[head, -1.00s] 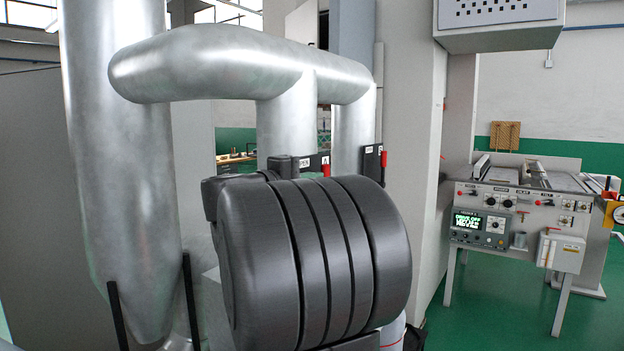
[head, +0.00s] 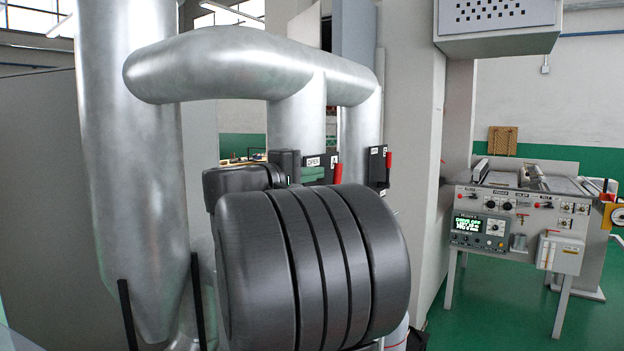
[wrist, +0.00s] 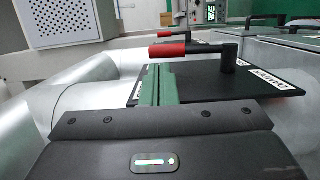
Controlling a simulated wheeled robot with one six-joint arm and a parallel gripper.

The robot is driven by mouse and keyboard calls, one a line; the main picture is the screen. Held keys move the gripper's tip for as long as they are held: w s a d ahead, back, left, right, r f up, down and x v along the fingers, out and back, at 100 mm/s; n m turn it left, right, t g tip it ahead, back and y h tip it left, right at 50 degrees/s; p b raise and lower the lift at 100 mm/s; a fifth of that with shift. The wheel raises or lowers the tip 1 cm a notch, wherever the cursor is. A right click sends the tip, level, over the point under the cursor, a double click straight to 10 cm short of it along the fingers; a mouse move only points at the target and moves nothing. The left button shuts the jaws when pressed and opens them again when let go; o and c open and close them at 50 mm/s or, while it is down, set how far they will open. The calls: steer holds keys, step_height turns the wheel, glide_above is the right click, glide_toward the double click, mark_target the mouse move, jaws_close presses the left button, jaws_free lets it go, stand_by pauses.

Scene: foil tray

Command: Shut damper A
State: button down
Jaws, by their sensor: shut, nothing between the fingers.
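Damper A's black plate (head: 313,161) is on the nearer vertical duct, with an "OPEN" label and an "A" label. Its red handle (head: 338,173) stands at the plate's right edge. In the wrist view the red handle (wrist: 168,52) is at the left end of a black lever, which runs to a post on the black plate (wrist: 215,82). My gripper (head: 313,174) shows as green fingers in front of the plate. In the wrist view the gripper (wrist: 154,72) is shut and empty, its fingertips close below the red handle; I cannot tell whether they touch.
A second black damper plate (head: 379,160) with a red handle (head: 388,167) is on the duct to the right. Silver ducts (head: 235,65) surround the plates at left and above. A control console (head: 520,220) stands at the right, with green floor before it.

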steer(key=r+b+v, duration=0.1)
steer(key=v, duration=0.9)
steer(key=shift+r, duration=0.2)
